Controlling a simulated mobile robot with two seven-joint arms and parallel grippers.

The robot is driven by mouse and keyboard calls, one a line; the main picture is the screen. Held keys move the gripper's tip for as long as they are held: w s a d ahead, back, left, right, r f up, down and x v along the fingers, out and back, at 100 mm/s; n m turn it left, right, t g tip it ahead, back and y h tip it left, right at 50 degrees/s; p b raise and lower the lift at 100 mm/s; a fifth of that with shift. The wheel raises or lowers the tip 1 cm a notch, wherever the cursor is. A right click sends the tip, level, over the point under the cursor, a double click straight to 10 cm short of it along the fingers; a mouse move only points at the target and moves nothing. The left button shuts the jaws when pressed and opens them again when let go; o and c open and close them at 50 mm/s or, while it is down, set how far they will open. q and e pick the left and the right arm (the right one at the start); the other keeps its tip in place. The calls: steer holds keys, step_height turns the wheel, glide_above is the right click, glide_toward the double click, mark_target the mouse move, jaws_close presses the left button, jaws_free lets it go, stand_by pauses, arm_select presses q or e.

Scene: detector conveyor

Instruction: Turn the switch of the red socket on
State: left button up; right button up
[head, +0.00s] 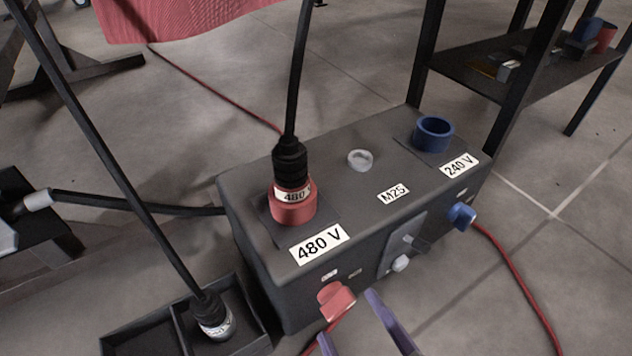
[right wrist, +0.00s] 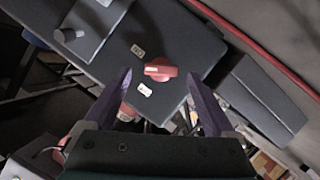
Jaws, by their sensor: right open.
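The red socket (head: 292,211) sits on top of a grey box beside the label "480 V", with a black-cabled plug (head: 290,160) in it. Its red switch (head: 336,300) is on the front face below, and shows as a red knob in the right wrist view (right wrist: 160,69). My right gripper (head: 348,318) has purple fingers and is open. In the right wrist view its fingertips (right wrist: 158,77) lie on either side of the knob, which appears between them; contact cannot be told. My left gripper is not in view.
A black tray (head: 135,337) at the lower left holds another plug (head: 214,322). Red cables cross the floor.

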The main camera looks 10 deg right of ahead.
mark_target(336, 301)
steer(key=shift+w+a+f+b, duration=0.2)
steer(key=shift+w+a+f, duration=0.05)
steer(key=shift+w, duration=0.3)
steer(key=shift+w+a+f+b, duration=0.15)
steer(key=shift+w+a+f, duration=0.1)
steer(key=shift+w, duration=0.25)
steer(key=shift+w+d, duration=0.1)
steer(key=shift+w, duration=0.15)
steer(key=shift+d, duration=0.25)
steer(key=shift+a, duration=0.2)
steer(key=c, duration=0.4)
steer(key=shift+d, duration=0.1)
steer(key=c, duration=1)
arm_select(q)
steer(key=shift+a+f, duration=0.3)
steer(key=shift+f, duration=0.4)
